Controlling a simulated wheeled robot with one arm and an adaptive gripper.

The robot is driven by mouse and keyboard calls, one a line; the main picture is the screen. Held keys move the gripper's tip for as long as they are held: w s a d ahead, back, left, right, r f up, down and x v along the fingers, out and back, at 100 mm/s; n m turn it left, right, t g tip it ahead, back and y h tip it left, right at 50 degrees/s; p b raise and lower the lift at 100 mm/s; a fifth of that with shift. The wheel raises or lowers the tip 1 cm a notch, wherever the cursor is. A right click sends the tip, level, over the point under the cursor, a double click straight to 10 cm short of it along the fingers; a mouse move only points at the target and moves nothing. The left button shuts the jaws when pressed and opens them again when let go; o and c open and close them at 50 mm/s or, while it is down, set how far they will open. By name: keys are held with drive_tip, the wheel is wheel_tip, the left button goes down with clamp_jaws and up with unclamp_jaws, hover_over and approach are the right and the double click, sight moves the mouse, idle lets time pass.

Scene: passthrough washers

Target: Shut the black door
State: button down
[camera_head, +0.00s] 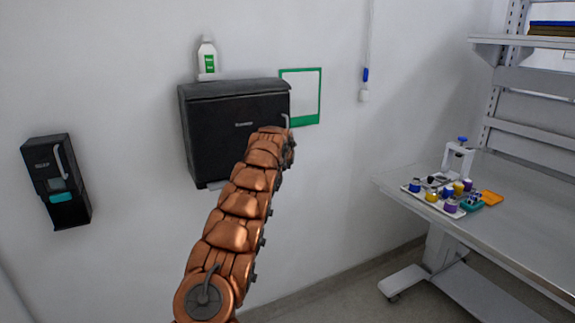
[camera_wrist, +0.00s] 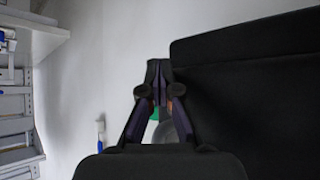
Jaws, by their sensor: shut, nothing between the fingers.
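The black wall-mounted box (camera_head: 232,125) has a wide black front panel with small pale lettering, which I take to be the black door. Its front looks closed or nearly so, but I cannot tell whether a gap remains. My arm reaches up across its lower right part, and its end hides my gripper in the head view. In the wrist view my gripper (camera_wrist: 157,68) is shut and empty, with its fingertips together beside the edge of the black surface (camera_wrist: 250,90). I cannot tell whether they touch it.
A white bottle (camera_head: 207,60) stands on top of the box. A green-framed sheet (camera_head: 313,97) is on the wall at its right. A black soap dispenser (camera_head: 50,165) hangs at left. A bench (camera_head: 530,225) with a tray of small containers stands at right. The wall between is mostly clear.

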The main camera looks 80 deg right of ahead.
drive_tip(key=shift+w+d+r, duration=0.15)
drive_tip(key=shift+w+r, duration=0.2)
drive_tip(key=shift+r, duration=0.05)
drive_tip(key=s+a+r+b, duration=0.6)
drive_tip(key=s+a+b, duration=0.1)
drive_tip(key=a+b, duration=0.2)
drive_tip(key=shift+a, duration=0.4)
